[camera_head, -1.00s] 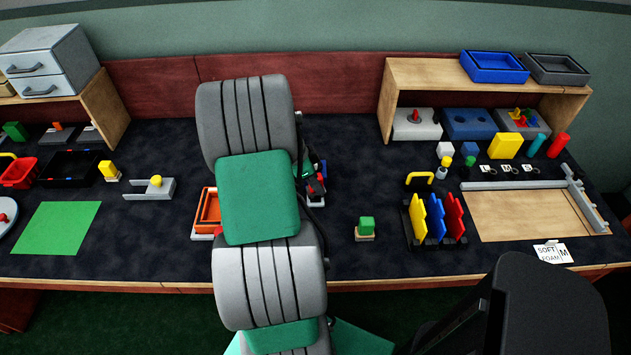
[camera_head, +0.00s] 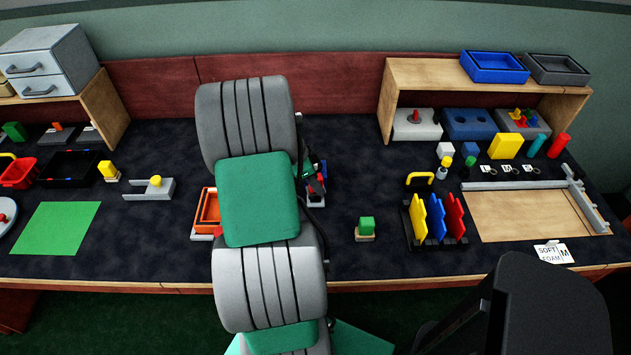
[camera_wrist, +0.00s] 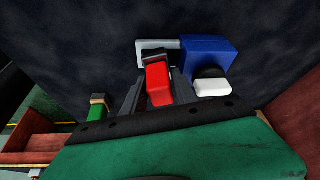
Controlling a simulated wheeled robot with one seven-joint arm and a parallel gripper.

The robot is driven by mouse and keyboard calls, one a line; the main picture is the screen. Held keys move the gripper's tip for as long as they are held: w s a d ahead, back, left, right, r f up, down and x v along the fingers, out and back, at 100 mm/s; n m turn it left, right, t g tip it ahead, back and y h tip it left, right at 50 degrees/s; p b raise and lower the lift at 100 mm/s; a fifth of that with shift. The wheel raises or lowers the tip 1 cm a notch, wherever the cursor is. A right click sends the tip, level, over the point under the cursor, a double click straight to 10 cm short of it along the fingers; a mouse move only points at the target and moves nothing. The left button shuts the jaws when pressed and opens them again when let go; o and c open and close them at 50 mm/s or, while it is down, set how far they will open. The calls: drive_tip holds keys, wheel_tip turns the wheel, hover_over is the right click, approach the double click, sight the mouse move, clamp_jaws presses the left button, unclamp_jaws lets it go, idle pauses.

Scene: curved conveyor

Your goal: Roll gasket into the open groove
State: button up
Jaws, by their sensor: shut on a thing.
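In the wrist view, my gripper (camera_wrist: 165,100) is shut on a red block-like piece (camera_wrist: 158,84), which seems to be the handle of a tool. A pale grey fixture (camera_wrist: 150,46) and a blue block (camera_wrist: 210,55) lie just beyond it. A dark rounded part and a white piece (camera_wrist: 213,87) sit by the blue block's near side. I cannot make out the gasket or the groove, nor whether the held piece touches anything.
An orange tray (camera_head: 207,211) stands just left of my arm. A wooden shelf (camera_head: 400,75) is behind.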

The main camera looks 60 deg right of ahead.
drive_tip(key=shift+r+p, duration=1.9)
drive_tip(key=shift+r, duration=1.55)
